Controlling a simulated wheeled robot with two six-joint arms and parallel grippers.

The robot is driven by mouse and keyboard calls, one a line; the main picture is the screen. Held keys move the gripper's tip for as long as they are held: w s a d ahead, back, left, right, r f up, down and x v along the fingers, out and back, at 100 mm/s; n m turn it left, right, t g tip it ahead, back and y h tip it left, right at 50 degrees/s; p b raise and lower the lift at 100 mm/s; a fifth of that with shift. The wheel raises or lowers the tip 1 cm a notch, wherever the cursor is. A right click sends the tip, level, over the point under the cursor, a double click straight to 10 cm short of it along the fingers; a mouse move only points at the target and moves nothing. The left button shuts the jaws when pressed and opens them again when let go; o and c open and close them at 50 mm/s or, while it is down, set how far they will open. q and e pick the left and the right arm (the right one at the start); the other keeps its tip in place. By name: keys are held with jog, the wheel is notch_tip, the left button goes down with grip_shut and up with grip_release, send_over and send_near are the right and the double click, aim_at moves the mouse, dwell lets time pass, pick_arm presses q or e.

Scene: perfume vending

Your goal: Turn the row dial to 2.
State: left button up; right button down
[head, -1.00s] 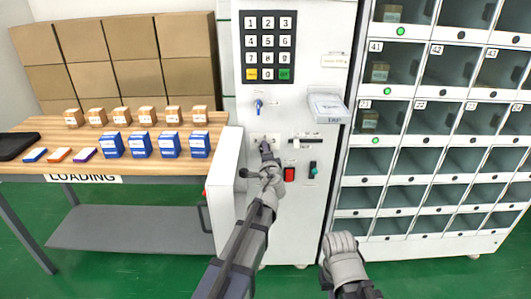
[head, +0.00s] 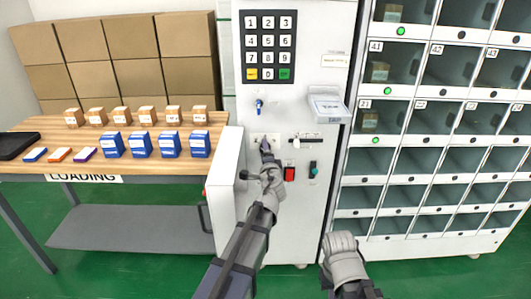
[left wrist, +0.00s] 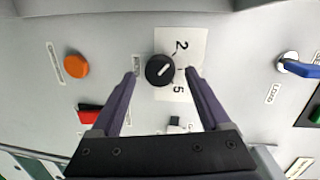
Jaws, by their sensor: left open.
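The row dial (left wrist: 160,70) is a round black knob with a white pointer line, on a white label (left wrist: 181,63) printed with 2 and 5. In the left wrist view its line slants up and right, towards the 2 side. My left gripper (left wrist: 162,72) is open, with one finger on each side of the dial; I see gaps between fingers and knob. In the head view my left gripper (head: 265,145) is in front of the white panel (head: 301,215) and mostly covers the dial. My right arm shows at bottom right, but its jaws are not visible.
Around the dial are an orange button (left wrist: 76,66), a red switch (left wrist: 89,114) and a blue-handled key or lever (left wrist: 298,67). A keypad (head: 269,45) is above. Lockers (head: 430,145) stand right; a loading table (head: 20,170) with boxes stands left.

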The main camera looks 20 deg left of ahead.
pick_arm(q)
jog(key=v, duration=0.6)
jog(key=shift+s+p, duration=0.3)
jog(key=shift+d, duration=0.15)
jog(key=s+d+r+n+g+h+p, duration=0.1)
jog(key=s+d+n+g+p, duration=0.2)
jog(key=s+p, duration=0.4)
jog(key=s+d+r+n+g+h+p, duration=0.1)
jog(key=s+d+g+p, duration=0.5)
jog(key=s, duration=0.6)
jog(key=s+d+r+n+g+h+p, duration=0.1)
jog(key=s+d+n+g+p, duration=0.3)
jog(key=s+p, duration=0.5)
jog(key=s+d+g+h, duration=0.1)
jog(key=g, duration=0.1)
jog(key=shift+n+g+h+p, duration=0.3)
jog(key=shift+n+g+h, duration=0.1)
